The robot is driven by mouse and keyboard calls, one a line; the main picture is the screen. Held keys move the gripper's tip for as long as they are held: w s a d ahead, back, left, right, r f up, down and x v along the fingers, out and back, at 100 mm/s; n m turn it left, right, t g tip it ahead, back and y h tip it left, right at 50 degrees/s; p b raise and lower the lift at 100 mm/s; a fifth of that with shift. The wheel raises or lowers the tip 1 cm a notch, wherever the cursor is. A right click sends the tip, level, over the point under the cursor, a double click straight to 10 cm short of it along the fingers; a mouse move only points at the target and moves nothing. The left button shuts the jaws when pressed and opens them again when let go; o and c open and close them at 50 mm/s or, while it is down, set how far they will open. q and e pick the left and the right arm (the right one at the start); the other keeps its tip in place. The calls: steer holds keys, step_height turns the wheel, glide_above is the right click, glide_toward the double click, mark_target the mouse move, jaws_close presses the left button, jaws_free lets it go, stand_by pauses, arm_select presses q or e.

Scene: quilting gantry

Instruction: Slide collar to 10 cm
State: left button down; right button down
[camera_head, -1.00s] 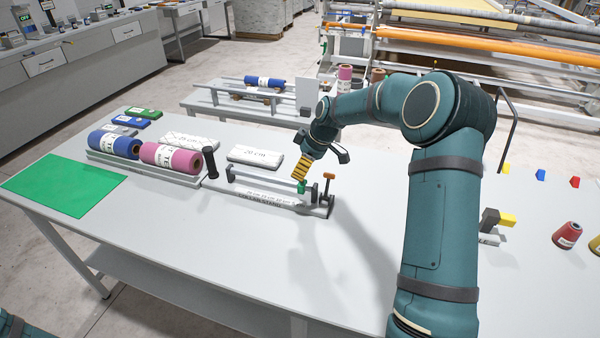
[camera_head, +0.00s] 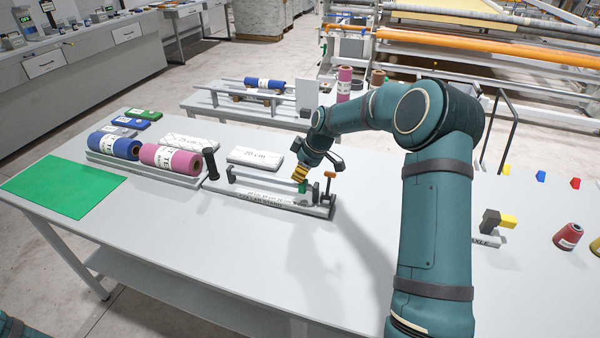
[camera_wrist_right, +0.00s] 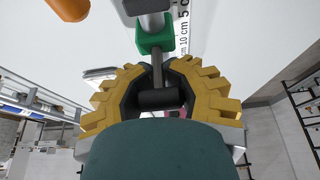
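The green collar (camera_head: 303,187) sits on the rail of the collar stand (camera_head: 268,196), near the rail's right end. In the right wrist view the collar (camera_wrist_right: 155,34) is just beyond my fingertips, with a grey stem (camera_wrist_right: 157,68) running between them. A 10 cm mark (camera_wrist_right: 184,46) shows beside it. My right gripper (camera_head: 301,178), with yellow fingers, is directly above the collar; it also shows in the wrist view (camera_wrist_right: 158,66). Its fingers lie either side of the stem; I cannot tell whether they touch it or the collar. My left gripper is out of view.
An orange knob (camera_head: 329,175) stands at the stand's right end and a black handle (camera_head: 210,160) at its left. A 20 cm block (camera_head: 255,156) lies behind. Blue (camera_head: 115,145) and pink (camera_head: 170,157) rolls lie left.

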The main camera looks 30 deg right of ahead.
steer(key=shift+r, duration=0.1)
steer(key=w+a, duration=0.3)
steer(key=w, duration=0.1)
steer(key=shift+a, duration=0.2)
steer(key=c, duration=0.5)
jaws_free()
steer(key=shift+c, duration=0.2)
steer(key=shift+s, duration=0.1)
steer(key=shift+d+r, duration=0.1)
steer(key=v, duration=1.2)
steer(key=shift+s, duration=0.1)
